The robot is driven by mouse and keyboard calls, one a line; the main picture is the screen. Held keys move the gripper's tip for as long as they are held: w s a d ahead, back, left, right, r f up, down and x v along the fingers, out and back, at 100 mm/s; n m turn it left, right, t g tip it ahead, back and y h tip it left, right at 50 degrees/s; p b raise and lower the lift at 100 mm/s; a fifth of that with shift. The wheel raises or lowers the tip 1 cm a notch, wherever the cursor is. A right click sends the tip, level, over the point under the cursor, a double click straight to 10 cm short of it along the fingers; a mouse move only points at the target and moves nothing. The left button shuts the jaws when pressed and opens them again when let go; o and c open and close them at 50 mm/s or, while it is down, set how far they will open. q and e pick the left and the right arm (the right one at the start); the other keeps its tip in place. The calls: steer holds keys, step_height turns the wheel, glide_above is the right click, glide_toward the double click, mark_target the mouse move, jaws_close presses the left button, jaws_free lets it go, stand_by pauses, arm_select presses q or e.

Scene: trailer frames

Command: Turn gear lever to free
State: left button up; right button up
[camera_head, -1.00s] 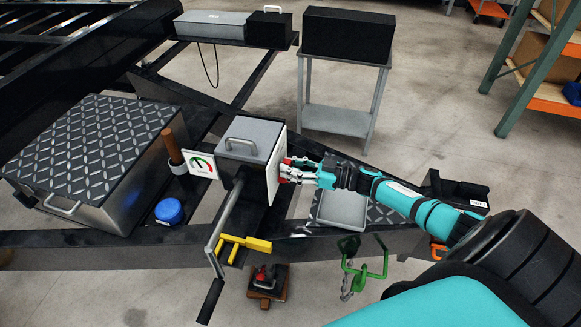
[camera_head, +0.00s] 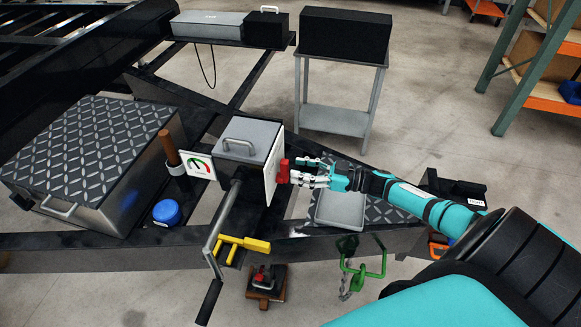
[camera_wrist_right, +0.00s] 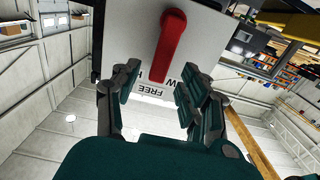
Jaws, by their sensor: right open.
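The red gear lever (camera_head: 283,170) sits on the white side plate of the grey-topped winch box (camera_head: 247,137). In the right wrist view the red lever (camera_wrist_right: 170,45) hangs from a round pivot, its narrow end pointing down towards a label reading "FREE" (camera_wrist_right: 155,91). Another label behind the lever is partly hidden. My right gripper (camera_head: 308,171) is open, just right of the lever. In the wrist view its fingers (camera_wrist_right: 160,92) stand apart on both sides below the lever's end, with nothing between them. My left gripper is not in view.
A black crank handle (camera_head: 209,302) hangs in front of the box, near a yellow bracket (camera_head: 245,243). A gauge card (camera_head: 199,165) and a blue cap (camera_head: 167,212) are to the left. A grey tray (camera_head: 340,209) lies below my right arm.

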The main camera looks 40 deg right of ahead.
steer(key=v, duration=0.8)
steer(key=shift+d, duration=0.1)
